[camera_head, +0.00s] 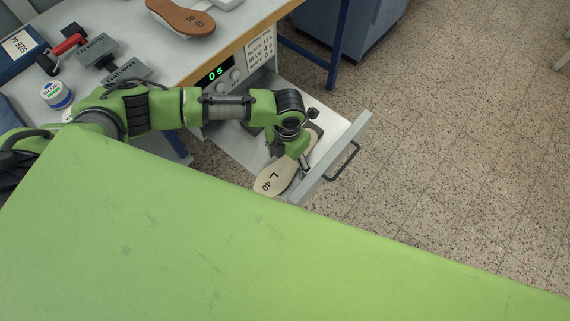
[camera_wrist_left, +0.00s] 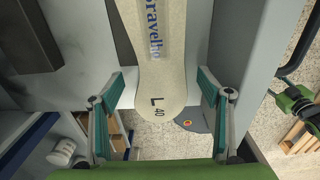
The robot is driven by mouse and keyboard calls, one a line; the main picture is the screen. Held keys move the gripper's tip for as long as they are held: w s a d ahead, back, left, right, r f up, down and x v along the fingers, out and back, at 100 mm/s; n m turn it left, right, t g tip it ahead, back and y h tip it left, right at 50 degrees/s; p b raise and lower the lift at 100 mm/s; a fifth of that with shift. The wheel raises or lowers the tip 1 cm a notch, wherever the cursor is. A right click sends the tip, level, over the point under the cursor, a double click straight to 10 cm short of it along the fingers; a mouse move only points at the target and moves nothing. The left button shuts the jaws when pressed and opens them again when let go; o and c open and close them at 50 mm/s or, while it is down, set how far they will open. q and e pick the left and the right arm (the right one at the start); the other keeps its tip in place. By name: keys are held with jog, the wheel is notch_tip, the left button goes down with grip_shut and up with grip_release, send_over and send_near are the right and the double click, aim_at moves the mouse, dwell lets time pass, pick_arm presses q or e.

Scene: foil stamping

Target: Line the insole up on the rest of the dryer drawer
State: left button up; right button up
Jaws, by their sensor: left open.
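The beige insole (camera_head: 275,177), marked "L 40" at its heel, lies in the open dryer drawer (camera_head: 345,132). In the left wrist view the insole (camera_wrist_left: 165,75) shows blue lettering, and its heel points toward my gripper, with floor visible around it. A dark piece (camera_wrist_left: 122,40) shows beside the insole; it may be the rest, mostly hidden under the insole. My left gripper (camera_head: 304,165) is over the insole near the drawer front. In the wrist view its open fingers (camera_wrist_left: 158,92) stand on either side of the insole, apart from it.
The drawer front has a dark handle (camera_head: 343,162). The dryer display (camera_head: 215,74) reads "0 s". A brown insole (camera_head: 181,17) marked "R 40" lies on the bench above, with stamp blocks (camera_head: 97,50) and a blue-labelled tin (camera_head: 56,95) to the left.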

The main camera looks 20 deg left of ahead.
pick_arm(q)
jog(key=shift+f, duration=0.5)
jog(key=c, duration=1.3)
